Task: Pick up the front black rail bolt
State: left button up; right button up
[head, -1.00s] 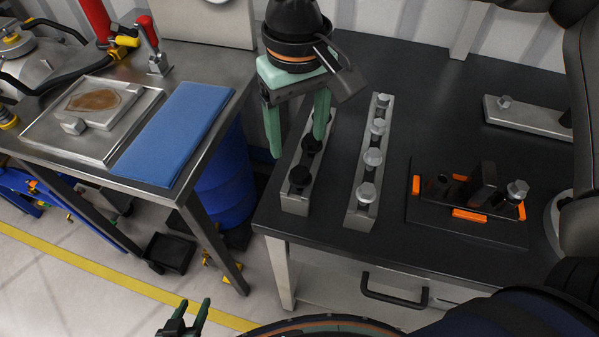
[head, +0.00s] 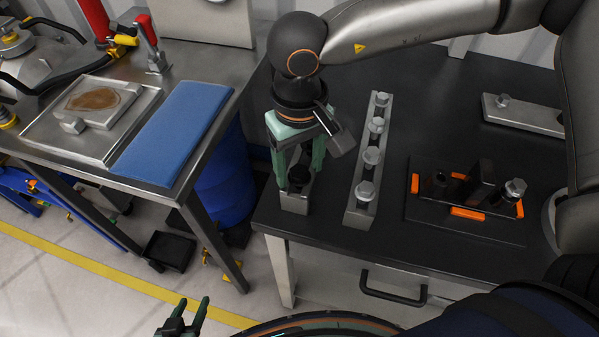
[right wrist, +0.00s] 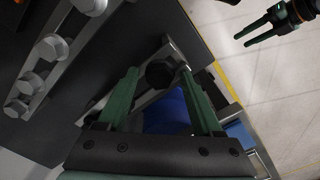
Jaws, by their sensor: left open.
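The front black rail bolt (head: 299,174) stands upright at the near end of the left grey rail (head: 294,204). Its black head (right wrist: 160,74) also shows in the right wrist view. My right gripper (head: 299,182) is lowered over it from above. In the right wrist view its green fingers (right wrist: 159,76) are spread on either side of the bolt head, with small gaps visible. The black bolt further back is hidden behind this gripper in the head view. My left gripper (head: 196,306) is open and empty, low in the head view, away from the table; it also shows in the right wrist view (right wrist: 243,40).
A second rail (head: 358,212) with several silver bolts stands close to the right. Further right is a black fixture (head: 466,232) with orange corner pieces. A side bench with a blue mat (head: 175,135) and a metal tray (head: 40,137) stands left, across a gap holding a blue barrel (head: 222,185).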

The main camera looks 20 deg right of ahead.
aim_at(299, 170)
grip_shut()
dwell(0.3)
dwell(0.3)
jog(key=shift+r, duration=0.5)
notch_tip(299, 170, up, 2)
jog(key=shift+r, duration=0.2)
jog(key=s+r+b, duration=0.1)
jog(key=s+r, duration=0.9)
jog(key=s, duration=0.4)
jog(key=shift+d, duration=0.4)
jog(key=shift+r, duration=0.1)
